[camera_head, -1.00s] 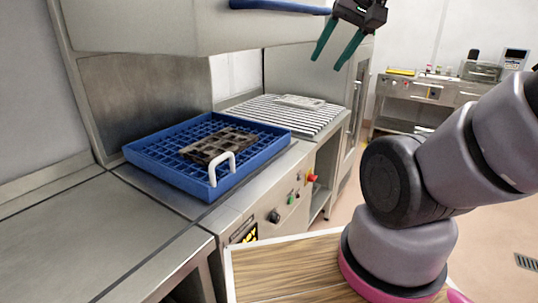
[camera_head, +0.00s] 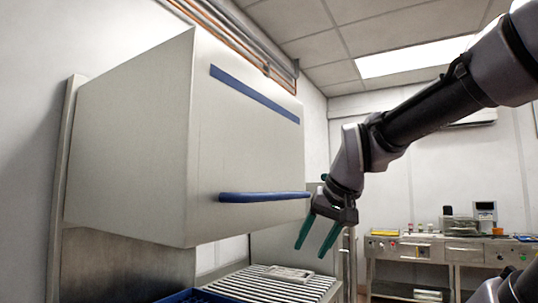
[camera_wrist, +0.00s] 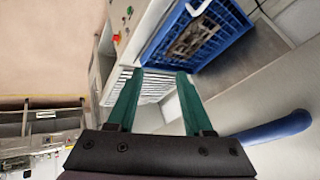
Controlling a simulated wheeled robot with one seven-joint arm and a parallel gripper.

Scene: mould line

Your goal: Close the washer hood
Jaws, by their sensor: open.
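The washer hood (camera_head: 240,140) is a large pale box, raised above the washer bed. Its blue handle bar (camera_head: 264,197) runs along the lower front edge; the bar also shows at the right in the wrist view (camera_wrist: 272,130). My gripper (camera_head: 318,248) is open and empty, with green fingers pointing down, just right of the handle's right end and apart from it by a little. In the wrist view, the fingers (camera_wrist: 155,78) are spread with nothing between them. The blue rack (camera_wrist: 222,42) sits under the hood with a dark mould in it.
A slatted outfeed (camera_head: 290,284) with a pale plate lies beyond the rack. A metal bench (camera_head: 440,250) with instruments stands at the back right. A blue stripe (camera_head: 255,92) crosses the hood higher up. Pipes run along the wall above.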

